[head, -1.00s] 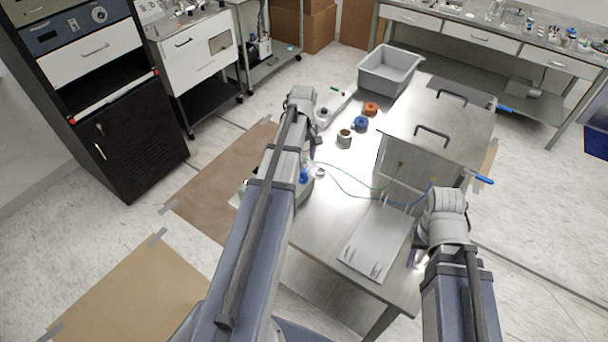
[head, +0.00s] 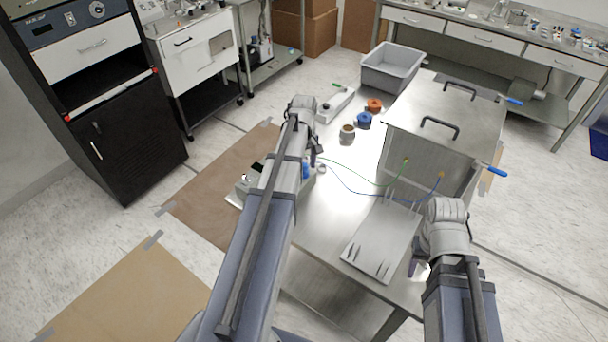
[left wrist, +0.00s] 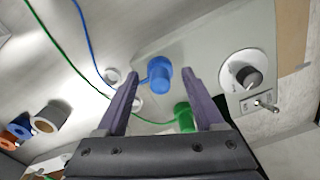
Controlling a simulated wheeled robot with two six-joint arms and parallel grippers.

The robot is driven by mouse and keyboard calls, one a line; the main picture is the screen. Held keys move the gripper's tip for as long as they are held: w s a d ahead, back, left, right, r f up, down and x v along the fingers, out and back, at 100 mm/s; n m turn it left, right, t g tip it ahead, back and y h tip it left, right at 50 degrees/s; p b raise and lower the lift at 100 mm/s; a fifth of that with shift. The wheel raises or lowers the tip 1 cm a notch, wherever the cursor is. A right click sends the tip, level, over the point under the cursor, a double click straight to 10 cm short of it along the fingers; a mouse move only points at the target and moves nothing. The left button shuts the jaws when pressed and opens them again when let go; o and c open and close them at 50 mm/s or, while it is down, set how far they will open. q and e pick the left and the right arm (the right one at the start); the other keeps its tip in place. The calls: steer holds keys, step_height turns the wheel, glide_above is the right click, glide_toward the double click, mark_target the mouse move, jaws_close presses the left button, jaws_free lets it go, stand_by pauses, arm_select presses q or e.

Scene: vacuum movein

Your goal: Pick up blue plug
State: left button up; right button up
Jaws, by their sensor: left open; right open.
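The blue plug (left wrist: 160,74) stands on the face of a grey device (left wrist: 215,45), with a blue cable running off from it. In the left wrist view the two fingers of my open left gripper (left wrist: 161,88) lie on either side of the plug with gaps. I cannot tell whether the fingertips reach its depth. In the head view a bit of the blue plug (head: 306,171) shows beside my left gripper (head: 317,152), and my arm covers much of the device. A green plug (left wrist: 183,116) sits close to the right finger. My right gripper (head: 415,265) is open and empty beside a metal plate.
A round knob (left wrist: 246,75) and a toggle switch (left wrist: 266,103) rise from the device. Green and blue cables lead to a metal box (head: 450,120) with handles. Tape rolls (head: 364,121) and a grey bin (head: 392,68) stand at the back of the steel table.

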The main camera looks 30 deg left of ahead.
arm_select(q)
steer(key=shift+r, duration=0.1)
jaws_close()
stand_by(0.4)
